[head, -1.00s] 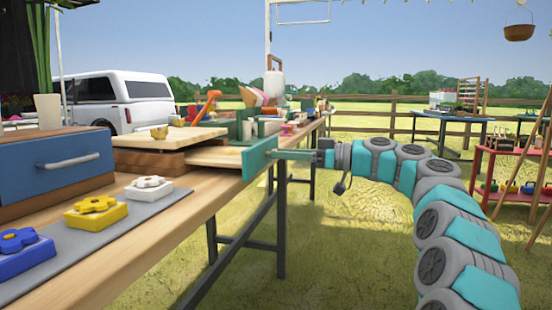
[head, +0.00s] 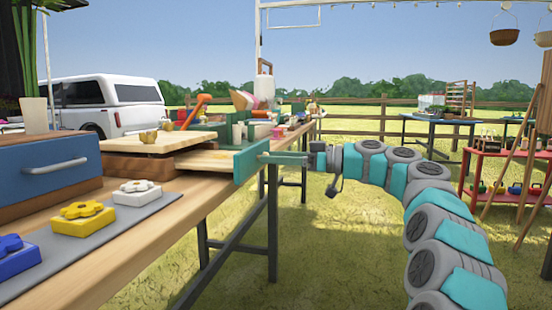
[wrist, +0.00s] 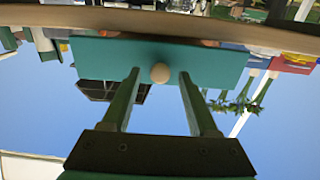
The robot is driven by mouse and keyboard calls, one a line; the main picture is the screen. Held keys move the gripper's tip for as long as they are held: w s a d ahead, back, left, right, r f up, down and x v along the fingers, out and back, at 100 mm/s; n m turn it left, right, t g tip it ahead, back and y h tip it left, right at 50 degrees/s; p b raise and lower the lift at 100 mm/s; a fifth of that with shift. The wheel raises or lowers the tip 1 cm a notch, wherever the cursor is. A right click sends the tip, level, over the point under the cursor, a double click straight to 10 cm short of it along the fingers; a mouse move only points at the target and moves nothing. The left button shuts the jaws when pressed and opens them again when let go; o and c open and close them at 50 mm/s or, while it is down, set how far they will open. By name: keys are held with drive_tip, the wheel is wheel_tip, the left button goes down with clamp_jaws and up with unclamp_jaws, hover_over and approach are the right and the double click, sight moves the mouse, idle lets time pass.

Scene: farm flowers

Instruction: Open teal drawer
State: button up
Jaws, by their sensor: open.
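The teal drawer (head: 250,163) stands pulled out of its wooden box (head: 140,164), past the edge of the table. Its pale wooden inside shows behind the teal front. In the wrist view the teal front (wrist: 215,62) spans the upper middle, with a round tan knob (wrist: 160,73) on it. My gripper (head: 272,157) is at the drawer front from the right. In the wrist view my gripper (wrist: 159,75) is open, one finger on each side of the knob, with gaps showing between finger and knob.
The wooden table (head: 130,228) holds a blue drawer unit (head: 50,172) and yellow, white and blue flower blocks on a grey strip. Pots and tools stand farther back. A red shelf (head: 485,170) is at the right. Open grass lies right of the table.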

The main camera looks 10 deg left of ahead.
drive_tip(key=d, duration=0.7)
drive_tip(key=shift+s+d, duration=0.3)
drive_tip(key=shift+d, duration=0.1)
